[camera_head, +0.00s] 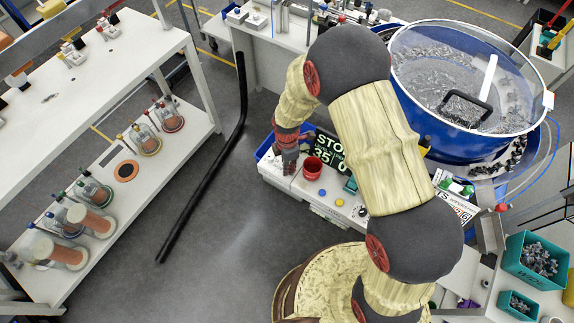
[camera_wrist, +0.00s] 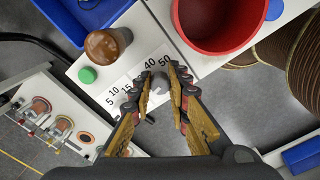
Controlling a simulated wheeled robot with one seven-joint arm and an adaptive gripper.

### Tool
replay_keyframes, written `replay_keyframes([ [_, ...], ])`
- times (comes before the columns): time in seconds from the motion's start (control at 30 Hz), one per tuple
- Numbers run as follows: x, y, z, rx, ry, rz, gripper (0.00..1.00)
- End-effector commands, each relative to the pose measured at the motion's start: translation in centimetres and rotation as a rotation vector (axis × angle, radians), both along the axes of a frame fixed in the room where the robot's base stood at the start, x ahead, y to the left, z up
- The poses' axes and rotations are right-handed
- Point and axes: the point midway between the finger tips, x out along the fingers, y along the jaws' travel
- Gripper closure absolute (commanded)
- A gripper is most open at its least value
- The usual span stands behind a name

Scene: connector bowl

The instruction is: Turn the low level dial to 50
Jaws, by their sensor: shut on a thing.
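The low level dial is a small grey knob (camera_wrist: 158,86) on a white scale plate (camera_wrist: 123,84). Printed numbers 5, 10, 15, 40 and 50 show around it in the wrist view; others are covered by my fingers. My gripper (camera_wrist: 160,79) has its fingers on both sides of the knob and is shut on it. In the head view my gripper (camera_head: 287,160) points down at the left end of the white control box (camera_head: 330,205). The knob is hidden there. I cannot tell which number the knob points to.
A red cup (camera_wrist: 222,22) stands close right of the dial. A green button (camera_wrist: 87,75) and a brown rounded object (camera_wrist: 105,45) are on its left. In the head view, a display (camera_head: 328,152) stands behind the cup, and a large blue bowl (camera_head: 465,85) is at right.

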Motion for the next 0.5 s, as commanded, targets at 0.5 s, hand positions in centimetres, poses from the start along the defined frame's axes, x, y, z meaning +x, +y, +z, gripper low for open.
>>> replay_keyframes([
  [0.5, 0.00, 0.00, -0.04, 0.000, -0.001, -0.224, 1.00],
])
